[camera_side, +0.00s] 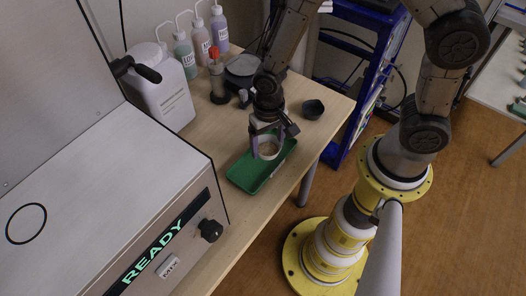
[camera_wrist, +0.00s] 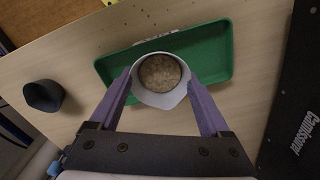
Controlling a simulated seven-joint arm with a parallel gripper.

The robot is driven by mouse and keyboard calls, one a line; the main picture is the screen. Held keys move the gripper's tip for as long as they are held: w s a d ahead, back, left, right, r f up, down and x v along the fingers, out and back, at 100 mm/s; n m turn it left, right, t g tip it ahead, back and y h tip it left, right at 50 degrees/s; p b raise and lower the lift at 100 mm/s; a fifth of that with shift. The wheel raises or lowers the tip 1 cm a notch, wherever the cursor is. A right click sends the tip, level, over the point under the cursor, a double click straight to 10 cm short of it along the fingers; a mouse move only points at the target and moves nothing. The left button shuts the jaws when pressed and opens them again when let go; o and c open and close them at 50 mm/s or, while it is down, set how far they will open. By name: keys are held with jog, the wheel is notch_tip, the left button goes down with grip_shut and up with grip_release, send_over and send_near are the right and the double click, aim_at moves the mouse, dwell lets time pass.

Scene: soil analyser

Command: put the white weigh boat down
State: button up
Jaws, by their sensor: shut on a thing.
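The white weigh boat (camera_wrist: 160,98) is held between the two purple fingers of my gripper (camera_wrist: 160,97). It is filled with brown, grainy soil (camera_wrist: 160,73). In the side view the boat (camera_side: 267,153) shows between the fingers of my gripper (camera_side: 268,147), over the green tray (camera_side: 240,174). In the wrist view the boat overlaps the near long edge of the green tray (camera_wrist: 208,50). Whether the boat touches the tray or hangs above it I cannot tell.
A black cup (camera_wrist: 43,95) stands on the table, apart from the tray. The analyser (camera_side: 120,215) with a READY display fills the side view's left. A white jug (camera_side: 160,90), several wash bottles (camera_side: 200,42) and a red-topped tool (camera_side: 216,75) stand behind.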

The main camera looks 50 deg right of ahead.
aim_at(263, 150)
jog(key=shift+w+a+f, duration=0.1)
jog(key=shift+w+f, duration=0.3)
jog(key=shift+f, duration=0.05)
jog(key=shift+w+a+f, duration=0.1)
jog(key=shift+w+f, duration=0.1)
jog(key=shift+f, duration=1.6)
jog(key=shift+f, duration=0.2)
jog(key=o, duration=0.9)
